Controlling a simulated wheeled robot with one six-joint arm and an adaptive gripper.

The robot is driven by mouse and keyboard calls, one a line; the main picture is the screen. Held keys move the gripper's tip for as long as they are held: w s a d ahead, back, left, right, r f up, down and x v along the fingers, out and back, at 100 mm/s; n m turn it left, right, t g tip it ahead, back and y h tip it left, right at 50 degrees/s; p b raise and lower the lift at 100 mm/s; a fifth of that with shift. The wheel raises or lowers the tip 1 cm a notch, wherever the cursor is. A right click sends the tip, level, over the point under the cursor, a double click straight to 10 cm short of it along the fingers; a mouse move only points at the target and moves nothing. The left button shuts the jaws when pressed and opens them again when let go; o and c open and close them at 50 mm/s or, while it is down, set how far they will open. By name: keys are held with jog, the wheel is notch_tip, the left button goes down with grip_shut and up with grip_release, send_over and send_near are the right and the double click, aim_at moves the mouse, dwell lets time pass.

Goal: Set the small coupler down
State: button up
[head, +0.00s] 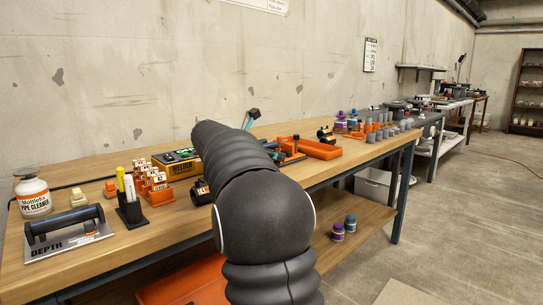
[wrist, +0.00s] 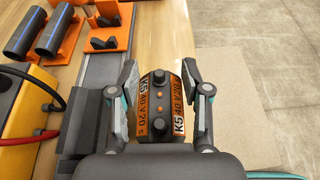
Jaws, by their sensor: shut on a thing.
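The small coupler (wrist: 161,108), a black sleeve with orange labels reading K5 40 V 20 s, sits between the fingers of my gripper (wrist: 160,84) in the wrist view. The gripper is shut on it, one finger on each side. Whether the coupler touches the surface below is hidden.
In the wrist view, black pipes (wrist: 32,34) in orange holders and the yellow-orange welder (wrist: 28,125) with cables are left of the gripper. The bench edge and floor (wrist: 255,50) are to the right. In the head view an orange tray (head: 318,149) stands farther along the bench.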

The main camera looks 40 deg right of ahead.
jog(key=shift+f, duration=0.6)
jog(key=o, duration=1.1)
jog(key=shift+f, duration=0.1)
jog(key=shift+o, duration=0.2)
jog(key=v, duration=0.8)
jog(key=r+p+v, duration=0.1)
jog(key=v, duration=0.3)
jog(key=shift+r, duration=0.25)
